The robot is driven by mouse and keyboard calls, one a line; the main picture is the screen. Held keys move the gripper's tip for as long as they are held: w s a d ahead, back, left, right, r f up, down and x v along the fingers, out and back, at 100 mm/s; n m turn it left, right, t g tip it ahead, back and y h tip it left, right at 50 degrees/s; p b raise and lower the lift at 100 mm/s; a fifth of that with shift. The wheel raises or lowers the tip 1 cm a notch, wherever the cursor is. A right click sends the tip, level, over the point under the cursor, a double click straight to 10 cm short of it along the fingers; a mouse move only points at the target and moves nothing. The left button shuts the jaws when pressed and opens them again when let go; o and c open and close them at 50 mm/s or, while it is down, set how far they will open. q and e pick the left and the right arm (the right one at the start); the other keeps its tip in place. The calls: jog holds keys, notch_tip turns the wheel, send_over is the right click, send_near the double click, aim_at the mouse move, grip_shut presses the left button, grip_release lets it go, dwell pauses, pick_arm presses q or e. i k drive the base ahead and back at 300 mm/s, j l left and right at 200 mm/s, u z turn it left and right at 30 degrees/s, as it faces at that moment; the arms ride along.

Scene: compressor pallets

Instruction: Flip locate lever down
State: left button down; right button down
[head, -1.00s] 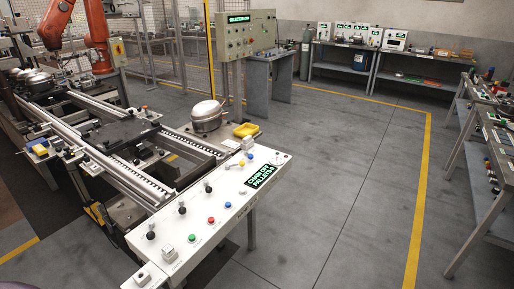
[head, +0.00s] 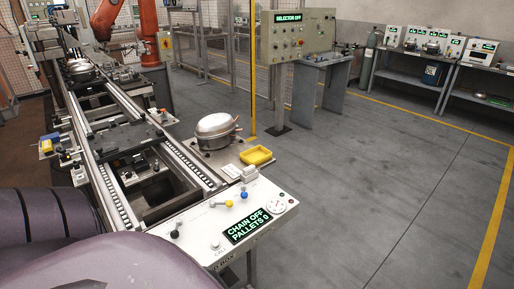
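The white control box (head: 204,222) stands at the near end of the conveyor. On its top are a lever with a black knob (head: 175,234), a lever with a yellow knob (head: 229,204) and a blue knob (head: 244,195). I cannot read any label that tells which one is the locate lever. The box's display (head: 247,227) reads "CHAIN OFF PALLETS 0". My own large purple-grey arm links fill the lower left and hide the left part of the box. Neither gripper is in view.
The conveyor (head: 110,175) runs away to the upper left. A compressor (head: 217,132) and a yellow tray (head: 256,155) are on a plate beyond the box. A panel reading "SELECTOR OFF" (head: 299,37) stands behind. The floor to the right is clear.

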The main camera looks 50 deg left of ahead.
aim_at(229, 203)
jog(key=i+u, duration=0.15)
jog(key=i, duration=0.5)
jog(key=i+l+u, duration=0.15)
jog(key=i, duration=0.45)
jog(key=i+u, duration=0.15)
jog(key=u, duration=0.3)
jog(key=i+u, duration=0.2)
jog(key=u, duration=0.2)
jog(key=i+l+u, duration=0.1)
jog(key=u, duration=0.35)
jog(key=i+l+u, duration=0.15)
jog(key=u, duration=0.25)
jog(key=i+l+u, duration=0.1)
jog(key=l+u, duration=0.15)
jog(key=u, duration=0.2)
jog(key=i+l+u, duration=0.1)
jog(key=u, duration=0.3)
jog(key=i+l+u, duration=0.1)
jog(key=l+u, duration=0.2)
jog(key=u, duration=0.15)
jog(key=l+u, duration=0.25)
jog(key=u, duration=0.15)
jog(key=l+u, duration=0.3)
jog(key=u, duration=0.15)
jog(key=i+j, duration=0.15)
jog(key=j, duration=0.2)
jog(key=i+j, duration=0.15)
jog(key=j, duration=0.15)
